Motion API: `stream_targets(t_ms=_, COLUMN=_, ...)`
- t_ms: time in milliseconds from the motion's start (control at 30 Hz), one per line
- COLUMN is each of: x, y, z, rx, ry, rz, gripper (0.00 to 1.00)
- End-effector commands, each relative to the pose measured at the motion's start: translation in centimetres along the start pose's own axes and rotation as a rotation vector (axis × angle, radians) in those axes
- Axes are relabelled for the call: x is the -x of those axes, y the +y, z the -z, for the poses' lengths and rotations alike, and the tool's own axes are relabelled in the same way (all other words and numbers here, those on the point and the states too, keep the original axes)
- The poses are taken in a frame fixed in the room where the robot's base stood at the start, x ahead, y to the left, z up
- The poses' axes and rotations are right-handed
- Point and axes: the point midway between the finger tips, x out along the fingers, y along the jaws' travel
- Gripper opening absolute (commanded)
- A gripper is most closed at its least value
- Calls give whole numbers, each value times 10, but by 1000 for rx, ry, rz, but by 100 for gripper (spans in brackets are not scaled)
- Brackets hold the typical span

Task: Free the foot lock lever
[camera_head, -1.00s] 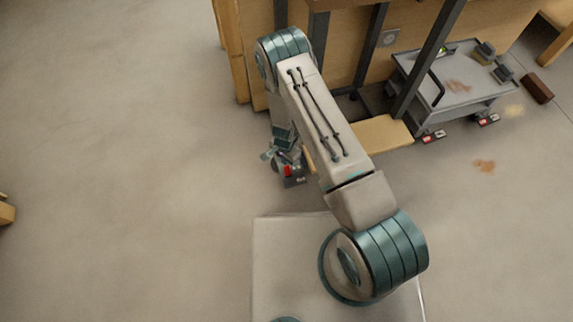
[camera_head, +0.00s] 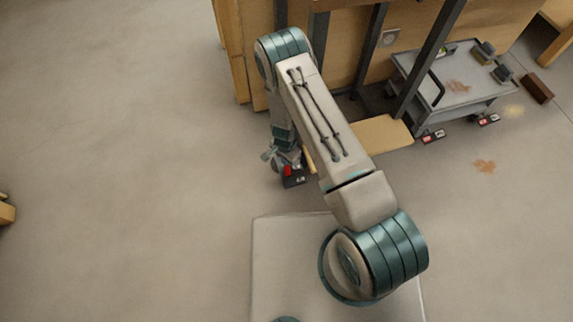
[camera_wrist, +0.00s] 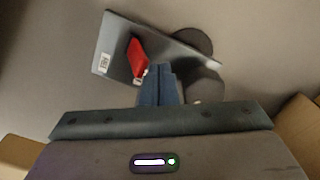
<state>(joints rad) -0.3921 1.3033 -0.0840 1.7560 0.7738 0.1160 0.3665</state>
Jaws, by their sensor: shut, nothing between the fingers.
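The red lever (camera_wrist: 137,57) stands out from a dark grey plate (camera_wrist: 112,52) with a small white label. In the head view the red lever (camera_head: 288,170) shows low beside my arm, close to the floor. My gripper (camera_wrist: 158,72) is shut and empty. In the wrist view its fingertips are right beside the lever's lower end, where a small pale part shows; I cannot tell whether they touch. A dark round wheel (camera_wrist: 197,41) is partly hidden behind the plate.
Wooden cabinet panels (camera_head: 345,75) with dark uprights stand behind my arm. A wooden board (camera_head: 382,133) juts out to the right. A grey cart (camera_head: 455,85) with red-marked feet stands at the back right. The floor at left (camera_head: 120,150) is clear.

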Motion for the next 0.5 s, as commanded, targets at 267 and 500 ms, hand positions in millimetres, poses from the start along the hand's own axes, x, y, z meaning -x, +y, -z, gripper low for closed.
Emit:
stream_targets(t_ms=267, x=0, y=3, z=-2, rx=-1, ry=-1, rz=0, gripper=0)
stream_targets(t_ms=500, x=0, y=9, z=-4, rx=-2, ry=-1, rz=-1, gripper=0)
